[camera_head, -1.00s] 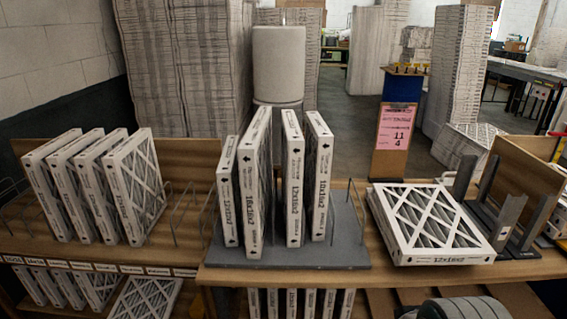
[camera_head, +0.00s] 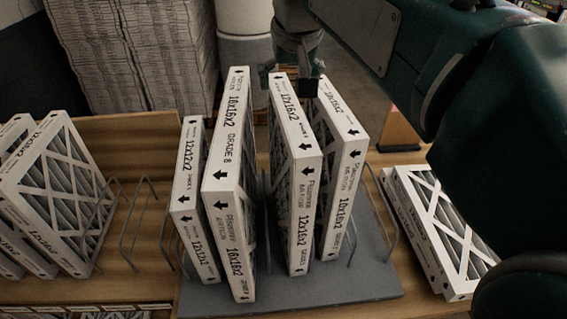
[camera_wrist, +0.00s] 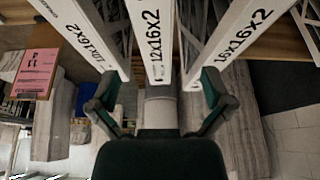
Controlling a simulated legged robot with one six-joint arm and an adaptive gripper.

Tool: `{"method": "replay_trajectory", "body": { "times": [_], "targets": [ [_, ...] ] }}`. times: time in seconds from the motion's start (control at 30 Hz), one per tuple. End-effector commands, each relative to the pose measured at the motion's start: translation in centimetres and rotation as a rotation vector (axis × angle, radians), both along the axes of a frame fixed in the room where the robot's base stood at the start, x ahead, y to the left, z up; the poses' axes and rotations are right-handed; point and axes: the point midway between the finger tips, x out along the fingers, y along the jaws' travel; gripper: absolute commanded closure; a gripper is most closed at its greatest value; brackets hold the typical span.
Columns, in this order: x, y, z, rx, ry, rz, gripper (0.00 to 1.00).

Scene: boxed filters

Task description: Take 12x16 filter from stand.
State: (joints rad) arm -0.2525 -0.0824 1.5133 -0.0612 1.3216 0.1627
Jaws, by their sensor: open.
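The 12x16x2 filter (camera_head: 297,190) stands upright on the grey stand (camera_head: 345,283), third from the left of the filters there. My gripper (camera_head: 297,78) is at its far upper end in the head view. In the wrist view my gripper (camera_wrist: 160,103) is open, its two fingers apart on either side of the 12x16x2 filter (camera_wrist: 152,40). The fingertips are near its end; I cannot tell whether they touch it. The 10x16x2 filter (camera_wrist: 88,30) and the 16x16x2 filter (camera_wrist: 225,45) flank it closely.
On the stand, the 16x16x2 (camera_head: 228,190) and 12x12x2 (camera_head: 190,205) filters are left of the target, the 10x16x2 (camera_head: 341,170) right. Another filter (camera_head: 440,225) lies flat on the bench at right. More filters (camera_head: 55,190) stand at left. Neighbours leave narrow gaps.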

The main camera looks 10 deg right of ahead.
Motion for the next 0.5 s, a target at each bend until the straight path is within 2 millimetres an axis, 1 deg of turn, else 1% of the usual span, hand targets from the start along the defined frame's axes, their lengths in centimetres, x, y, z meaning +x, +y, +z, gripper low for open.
{"method": "replay_trajectory", "body": {
  "times": [0.07,0.3,0.4,0.5],
  "targets": [
    [0.4,0.3,-0.1,-0.001,0.002,0.002,0.00],
    [1.9,0.5,-3.7,-0.003,0.005,0.001,0.00],
    [2.3,0.6,-4.7,-0.003,0.004,0.001,0.00],
    [2.6,0.5,-5.3,-0.003,0.003,0.001,0.00]
  ]
}}
